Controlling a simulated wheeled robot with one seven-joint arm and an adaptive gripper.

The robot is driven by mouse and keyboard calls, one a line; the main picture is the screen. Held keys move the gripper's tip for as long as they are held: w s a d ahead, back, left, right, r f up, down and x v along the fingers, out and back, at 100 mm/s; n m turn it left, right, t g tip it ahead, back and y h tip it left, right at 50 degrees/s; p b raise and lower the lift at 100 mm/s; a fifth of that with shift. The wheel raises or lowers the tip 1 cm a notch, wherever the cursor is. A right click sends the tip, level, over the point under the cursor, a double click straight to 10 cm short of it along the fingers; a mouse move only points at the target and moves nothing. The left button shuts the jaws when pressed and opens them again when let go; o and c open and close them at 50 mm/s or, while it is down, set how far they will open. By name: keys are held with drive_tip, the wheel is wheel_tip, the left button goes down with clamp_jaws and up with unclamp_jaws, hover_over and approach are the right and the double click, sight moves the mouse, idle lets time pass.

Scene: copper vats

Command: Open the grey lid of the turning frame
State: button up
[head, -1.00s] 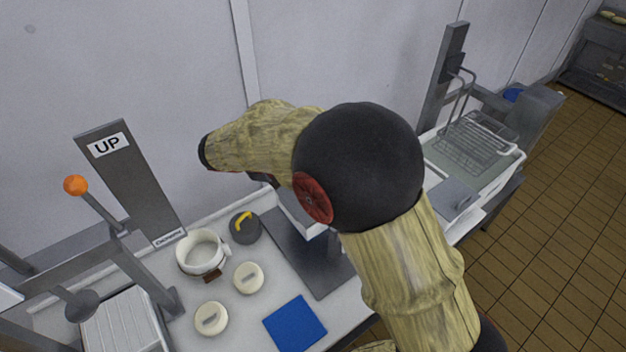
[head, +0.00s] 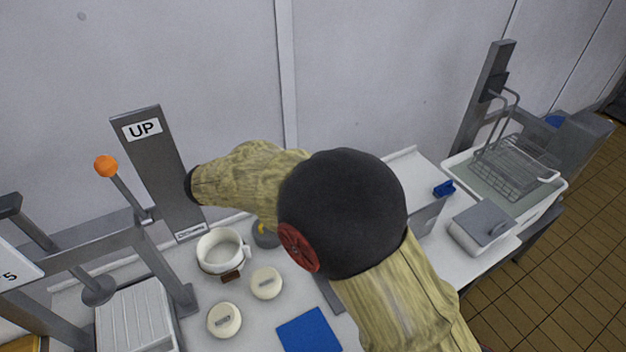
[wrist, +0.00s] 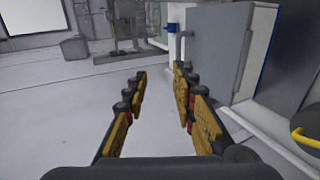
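In the wrist view a grey panel (wrist: 219,50) with an upright bar handle (wrist: 243,66) closes the side of a white housing, right of my fingers. I take it for the grey lid, but cannot tell for sure. It looks shut. A blue knob (wrist: 172,27) sits at the housing's far left edge; this blue piece (head: 445,188) also shows in the head view, beside my arm. My gripper (wrist: 160,92) is open and empty, apart from the panel. In the head view my arm hides the gripper and most of the housing.
A lidded grey box (head: 482,222) and a wire basket (head: 515,172) stand at right. A white cup (head: 222,250), two pale discs, a blue square (head: 308,332) and a dark yellow-handled weight (head: 265,235) lie nearby. An orange-knobbed lever (head: 106,167) rises at left.

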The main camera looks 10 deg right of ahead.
drive_tip(key=shift+a, duration=0.1)
drive_tip(key=v, duration=0.7)
drive_tip(key=shift+a+r, duration=0.1)
drive_tip(key=shift+r, duration=0.05)
idle(0.5)
